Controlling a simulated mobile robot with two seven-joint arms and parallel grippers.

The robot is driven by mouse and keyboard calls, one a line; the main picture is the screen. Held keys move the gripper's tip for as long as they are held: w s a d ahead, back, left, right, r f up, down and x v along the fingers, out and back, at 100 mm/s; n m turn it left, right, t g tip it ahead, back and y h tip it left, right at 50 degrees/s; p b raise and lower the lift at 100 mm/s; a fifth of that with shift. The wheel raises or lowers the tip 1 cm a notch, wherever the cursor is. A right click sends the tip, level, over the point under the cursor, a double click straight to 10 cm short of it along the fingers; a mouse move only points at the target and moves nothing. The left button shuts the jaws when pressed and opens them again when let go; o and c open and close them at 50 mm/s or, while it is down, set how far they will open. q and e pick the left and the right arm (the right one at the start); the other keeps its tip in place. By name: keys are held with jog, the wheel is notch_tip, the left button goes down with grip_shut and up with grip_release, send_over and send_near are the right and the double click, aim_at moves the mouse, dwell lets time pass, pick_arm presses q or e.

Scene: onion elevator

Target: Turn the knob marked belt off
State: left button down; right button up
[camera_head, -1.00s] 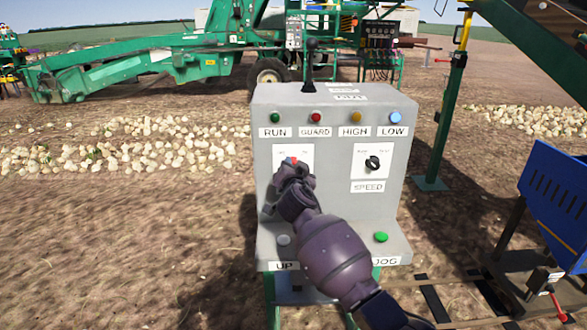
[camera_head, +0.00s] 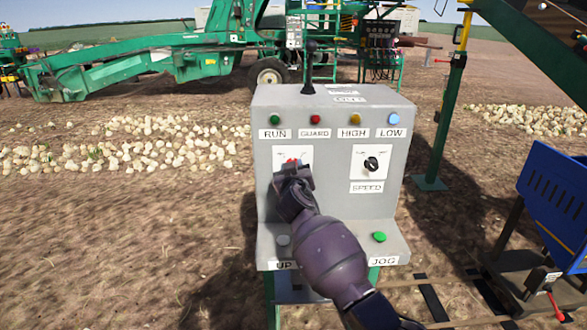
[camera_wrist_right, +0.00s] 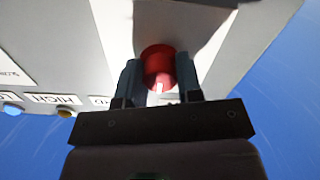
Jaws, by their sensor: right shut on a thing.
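A red knob (camera_head: 291,161) sits on a white plate (camera_head: 306,153) on the upper left of the grey control box's front. My right gripper (camera_head: 292,172) covers most of the knob and whatever label lies below it. In the wrist view the red knob (camera_wrist_right: 158,62) is between the two fingers of my right gripper (camera_wrist_right: 159,78), which are shut on it from both sides. A pale mark shows on the knob's near edge. The knob's setting cannot be read. My left gripper is not in view.
A black SPEED knob (camera_head: 371,164) is to the right on the same box (camera_head: 335,215). RUN, GUARD, HIGH and LOW lamps line the top. A green JOG button (camera_head: 379,237) and a grey UP button (camera_head: 283,240) are on the lower ledge. A blue machine part (camera_head: 555,200) stands at right.

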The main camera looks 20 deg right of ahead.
jog(key=shift+n, duration=1)
jog(key=n+p, duration=0.1)
jog(key=n, duration=0.3)
jog(key=shift+n+p, duration=0.45)
jog(key=shift+n, duration=0.75)
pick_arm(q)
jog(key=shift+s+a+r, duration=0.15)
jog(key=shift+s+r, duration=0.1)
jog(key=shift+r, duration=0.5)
pick_arm(e)
jog(key=shift+n, duration=0.4)
jog(key=o, duration=0.9)
jog(key=shift+o, duration=0.2)
jog(key=shift+s, duration=0.1)
